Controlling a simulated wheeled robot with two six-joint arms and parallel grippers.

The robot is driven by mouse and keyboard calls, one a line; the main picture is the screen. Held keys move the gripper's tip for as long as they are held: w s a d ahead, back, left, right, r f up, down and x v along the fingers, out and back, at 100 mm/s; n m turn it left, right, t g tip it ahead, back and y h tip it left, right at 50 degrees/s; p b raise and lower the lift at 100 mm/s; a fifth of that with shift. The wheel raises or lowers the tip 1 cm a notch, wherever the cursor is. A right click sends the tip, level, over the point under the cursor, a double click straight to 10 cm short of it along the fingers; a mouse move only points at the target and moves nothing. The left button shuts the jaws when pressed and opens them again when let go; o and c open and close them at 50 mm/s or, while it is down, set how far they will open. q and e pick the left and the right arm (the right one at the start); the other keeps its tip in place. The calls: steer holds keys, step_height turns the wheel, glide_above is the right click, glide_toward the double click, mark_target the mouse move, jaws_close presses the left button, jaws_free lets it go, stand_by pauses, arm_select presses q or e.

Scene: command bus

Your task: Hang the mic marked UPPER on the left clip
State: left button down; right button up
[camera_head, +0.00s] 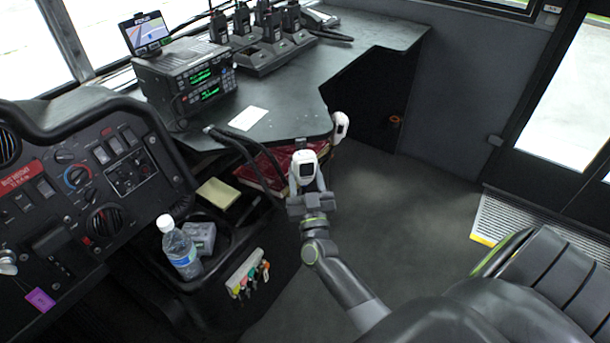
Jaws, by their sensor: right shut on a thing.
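My right gripper (305,184) reaches up from the lower right, in front of the desk edge. It is shut on a white mic (303,160) with a dark square face, held upright above the jaws. Any marking on the mic is too small to read. A second white piece (340,125), much like a mic, is at the desk's right front edge, behind and right of the gripper. I cannot make out its marking or the clips. Black cords (236,139) run from near the radio over the desk edge toward the gripper. My left gripper is not in view.
A radio unit (190,79) with green displays stands on the desk (295,95), with several handsets (268,34) behind it. A red thing (253,174) lies below the desk edge. A bottle (178,248) stands in the left console. Open floor (420,200) is at right, beside a seat (550,275).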

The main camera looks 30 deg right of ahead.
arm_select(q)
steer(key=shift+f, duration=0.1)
arm_select(e)
steer(key=shift+f, duration=0.25)
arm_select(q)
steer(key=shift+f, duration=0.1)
arm_select(e)
steer(key=shift+f, duration=0.25)
steer(key=shift+f, duration=0.3)
stand_by(0.3)
steer(key=o, duration=0.9)
steer(key=shift+o, duration=0.2)
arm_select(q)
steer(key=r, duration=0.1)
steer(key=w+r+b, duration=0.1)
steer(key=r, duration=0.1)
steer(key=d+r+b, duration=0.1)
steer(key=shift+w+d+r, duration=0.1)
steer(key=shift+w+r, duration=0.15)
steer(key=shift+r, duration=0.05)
arm_select(e)
steer(key=v, duration=1.7)
steer(key=shift+s, duration=0.2)
steer(key=shift+a, duration=0.1)
